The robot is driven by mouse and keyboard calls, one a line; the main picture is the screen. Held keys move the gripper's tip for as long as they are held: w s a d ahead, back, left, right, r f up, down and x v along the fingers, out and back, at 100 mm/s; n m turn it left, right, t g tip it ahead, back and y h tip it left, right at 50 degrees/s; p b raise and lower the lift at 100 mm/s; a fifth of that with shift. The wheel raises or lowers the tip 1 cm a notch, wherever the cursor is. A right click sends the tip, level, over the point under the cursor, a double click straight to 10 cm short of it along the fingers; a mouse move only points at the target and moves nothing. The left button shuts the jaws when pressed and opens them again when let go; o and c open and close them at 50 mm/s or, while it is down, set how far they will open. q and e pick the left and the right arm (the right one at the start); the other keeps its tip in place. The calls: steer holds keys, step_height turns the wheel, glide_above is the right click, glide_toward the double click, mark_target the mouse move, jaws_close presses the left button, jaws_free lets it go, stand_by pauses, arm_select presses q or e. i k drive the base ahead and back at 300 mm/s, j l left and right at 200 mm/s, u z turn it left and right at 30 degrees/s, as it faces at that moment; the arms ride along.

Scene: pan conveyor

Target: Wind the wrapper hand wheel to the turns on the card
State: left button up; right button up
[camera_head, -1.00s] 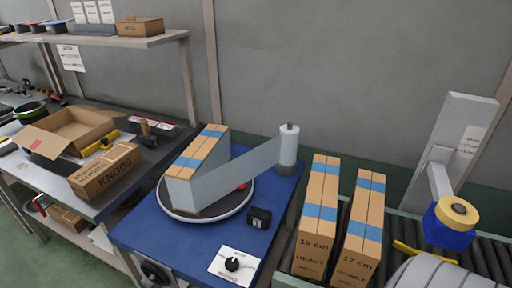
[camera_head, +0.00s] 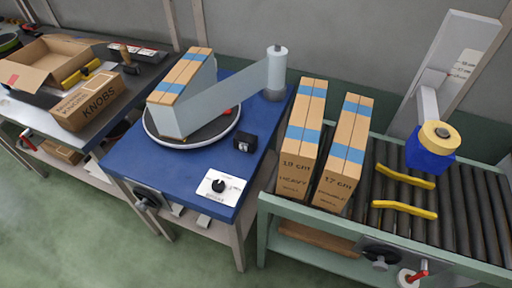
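The wrapper is a blue table (camera_head: 178,179) with a round dark turntable (camera_head: 203,140). A tall taped carton (camera_head: 183,82) stands on the turntable. A strip of pale film (camera_head: 232,82) runs from the carton to an upright film roll (camera_head: 277,70). A black hand wheel (camera_head: 147,198) is on the front side of the blue table, low at the left. A white plate (camera_head: 220,187) with a black knob lies on the table's front right; its print is too small to read. I cannot tell which sheet is the card. Neither gripper is in view.
To the right, a green-framed roller conveyor (camera_head: 350,229) carries cartons marked 19 cm (camera_head: 301,140) and 17 cm (camera_head: 343,155), and yellow bars (camera_head: 404,209). A left bench (camera_head: 42,119) holds a KNOBS box (camera_head: 88,101). The floor (camera_head: 75,235) in front is clear.

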mark_target(145, 200)
steer(key=u, duration=1.05)
